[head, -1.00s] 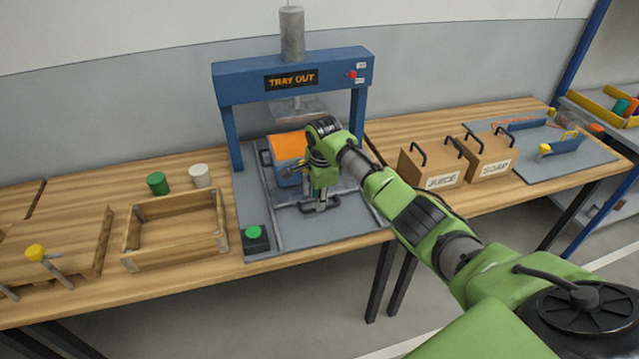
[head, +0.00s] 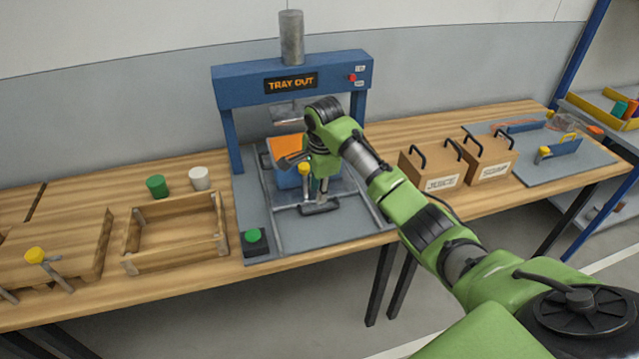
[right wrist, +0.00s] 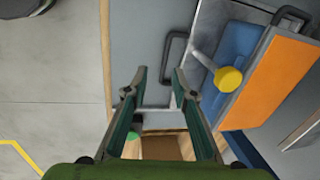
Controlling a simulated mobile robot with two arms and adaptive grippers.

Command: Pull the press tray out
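The blue press (head: 290,82) stands on the bench and its sign reads "TRAY OUT". Under it is a metal press tray (head: 345,189) with a dark bar handle (head: 320,208) at the front. A blue block with an orange top (head: 284,146) sits at the tray, partly hidden by my gripper. My right gripper (head: 306,181) is over the tray front, fingers apart and empty. In the right wrist view, the handle (right wrist: 174,58) is just past the open fingertips (right wrist: 158,72), not clearly between them. A yellow-knobbed lever (right wrist: 228,79) is beside them. My left gripper is out of view.
A black box with a green button (head: 254,240) is at the base plate's front left. An open wooden crate (head: 130,262), green and white cylinders (head: 157,186) stand left. JUICE and SOAP boxes (head: 432,168) stand right. Floor in front is clear.

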